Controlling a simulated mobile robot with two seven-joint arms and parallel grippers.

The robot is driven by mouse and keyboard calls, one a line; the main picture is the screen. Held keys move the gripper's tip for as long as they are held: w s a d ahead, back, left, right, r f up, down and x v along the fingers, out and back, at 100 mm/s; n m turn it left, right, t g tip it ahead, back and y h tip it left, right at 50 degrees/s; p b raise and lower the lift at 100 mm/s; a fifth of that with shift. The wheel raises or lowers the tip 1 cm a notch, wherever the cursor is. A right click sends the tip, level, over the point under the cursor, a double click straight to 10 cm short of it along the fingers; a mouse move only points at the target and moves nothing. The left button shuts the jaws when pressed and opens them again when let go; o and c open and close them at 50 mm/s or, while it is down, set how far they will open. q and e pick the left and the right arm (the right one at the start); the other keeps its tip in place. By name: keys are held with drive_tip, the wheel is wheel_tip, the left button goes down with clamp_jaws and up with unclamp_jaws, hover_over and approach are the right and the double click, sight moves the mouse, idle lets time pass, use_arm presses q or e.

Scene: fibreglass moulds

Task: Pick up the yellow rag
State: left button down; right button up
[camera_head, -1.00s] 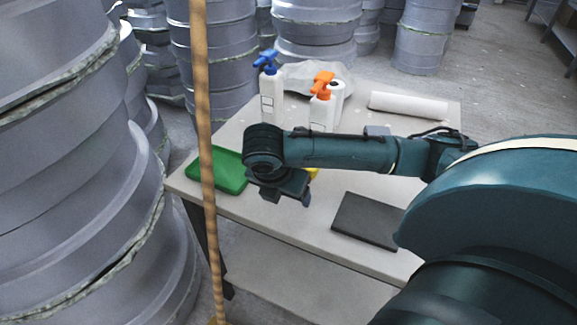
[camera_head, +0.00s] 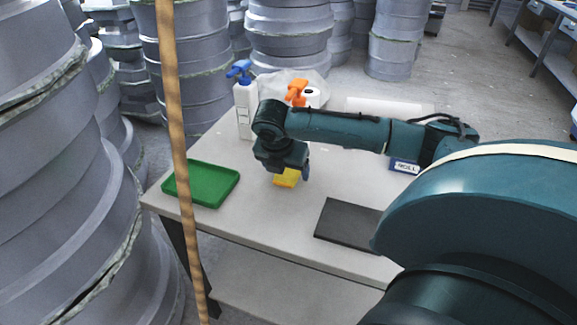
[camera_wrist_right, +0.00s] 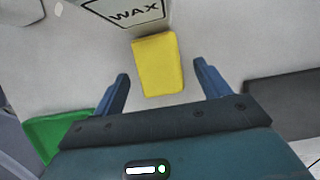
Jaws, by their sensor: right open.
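The yellow rag (camera_head: 286,177) lies on the table, partly hidden by my right gripper in the head view. In the right wrist view the yellow rag (camera_wrist_right: 158,64) is a folded block in front of the jaws, centred between the fingers' lines. My right gripper (camera_head: 285,172) is over the rag, pointing down. In the right wrist view its two blue fingers (camera_wrist_right: 162,78) are wide apart with nothing between them but bare table and the rag's near end. My left gripper is not in view.
A green tray (camera_head: 203,184) is left of the rag and a dark flat slab (camera_head: 347,219) to the right. A blue-topped bottle (camera_head: 245,106), an orange-topped bottle (camera_head: 297,92) and a white roll (camera_head: 390,107) stand or lie behind. A "WAX" label (camera_wrist_right: 134,11) is beyond the rag.

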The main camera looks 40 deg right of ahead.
drive_tip(key=shift+f, duration=0.1)
drive_tip(key=c, duration=1)
drive_tip(key=shift+c, duration=0.2)
